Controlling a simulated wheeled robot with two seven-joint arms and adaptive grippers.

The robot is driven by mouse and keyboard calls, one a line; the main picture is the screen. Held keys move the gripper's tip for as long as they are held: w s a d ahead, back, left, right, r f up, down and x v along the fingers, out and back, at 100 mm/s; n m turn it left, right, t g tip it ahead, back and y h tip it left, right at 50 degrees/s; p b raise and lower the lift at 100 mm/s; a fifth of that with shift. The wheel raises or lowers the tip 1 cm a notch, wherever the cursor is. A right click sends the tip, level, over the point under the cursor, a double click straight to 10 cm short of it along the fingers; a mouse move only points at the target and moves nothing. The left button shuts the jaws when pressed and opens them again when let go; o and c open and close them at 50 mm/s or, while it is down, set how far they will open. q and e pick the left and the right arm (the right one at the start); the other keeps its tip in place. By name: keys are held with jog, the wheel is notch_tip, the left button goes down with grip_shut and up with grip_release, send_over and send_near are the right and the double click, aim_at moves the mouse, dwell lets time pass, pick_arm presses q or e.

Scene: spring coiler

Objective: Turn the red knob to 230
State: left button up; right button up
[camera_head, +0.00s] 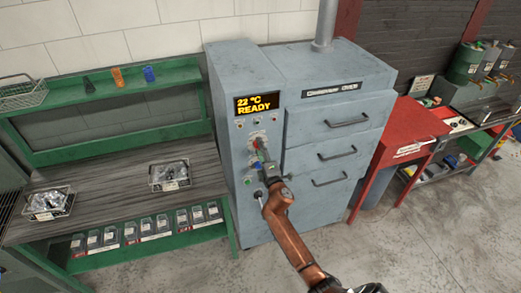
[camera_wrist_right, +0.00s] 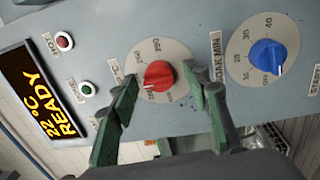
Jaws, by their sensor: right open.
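The red knob (camera_wrist_right: 159,76) sits at the centre of a round pale dial with temperature marks on the grey oven's front panel. In the wrist view my right gripper (camera_wrist_right: 158,92) is open, with one green finger on each side of the red knob. I cannot tell whether the fingers touch it. In the head view my right gripper (camera_head: 264,160) is at the panel and hides part of the dial. The display (camera_head: 256,104) reads 22 °C and READY. My left gripper is not in view.
A blue knob (camera_wrist_right: 267,57) on a minutes dial is right of the red knob in the wrist view. A red lamp (camera_wrist_right: 64,41) and a green lamp (camera_wrist_right: 87,88) are by the display.

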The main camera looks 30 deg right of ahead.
jog(key=v, duration=1.2)
